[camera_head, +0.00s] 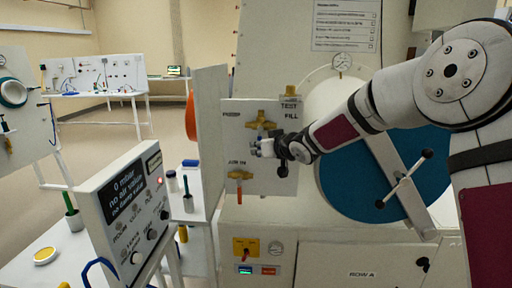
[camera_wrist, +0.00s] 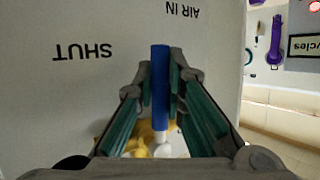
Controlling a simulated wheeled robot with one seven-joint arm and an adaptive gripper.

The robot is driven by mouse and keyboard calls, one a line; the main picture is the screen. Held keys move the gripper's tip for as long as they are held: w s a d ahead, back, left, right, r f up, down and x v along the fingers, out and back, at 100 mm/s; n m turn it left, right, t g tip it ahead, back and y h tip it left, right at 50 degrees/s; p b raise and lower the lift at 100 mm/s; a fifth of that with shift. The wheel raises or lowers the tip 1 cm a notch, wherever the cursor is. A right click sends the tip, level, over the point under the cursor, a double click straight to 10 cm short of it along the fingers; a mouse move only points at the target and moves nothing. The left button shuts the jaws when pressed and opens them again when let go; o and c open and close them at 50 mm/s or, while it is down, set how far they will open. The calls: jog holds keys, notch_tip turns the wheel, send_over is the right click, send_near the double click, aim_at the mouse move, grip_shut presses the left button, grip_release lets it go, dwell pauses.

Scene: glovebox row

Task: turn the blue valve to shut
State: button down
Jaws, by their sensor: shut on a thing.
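The blue valve's handle (camera_wrist: 160,70) is a straight blue lever in the middle of the wrist view. It lies between the two fingers of my gripper (camera_wrist: 160,78), which is shut on it. The lever runs up the picture from a partly hidden brass valve body (camera_wrist: 138,140). The upside-down word SHUT (camera_wrist: 83,52) is on the panel to the left of the lever; upside-down AIR IN is at upper right. In the head view my gripper (camera_head: 264,148) is at the white valve panel (camera_head: 232,152) and hides the blue lever there.
A brass valve with an orange handle (camera_head: 239,194) hangs just below my gripper. Another brass fitting (camera_head: 262,121) is just above it. A round blue door (camera_head: 400,185) with a crossbar stands to the right. A readout box (camera_head: 128,200) stands at front left.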

jog(key=shift+d, duration=0.1)
dwell(0.3)
jog(key=c, duration=1.6)
grip_release()
jog(key=shift+c, duration=0.2)
jog(key=shift+s+d+r, duration=0.15)
jog(key=shift+s+d, duration=0.05)
jog(key=v, duration=1.1)
jog(key=shift+s+r, duration=0.2)
jog(key=shift+a, duration=0.1)
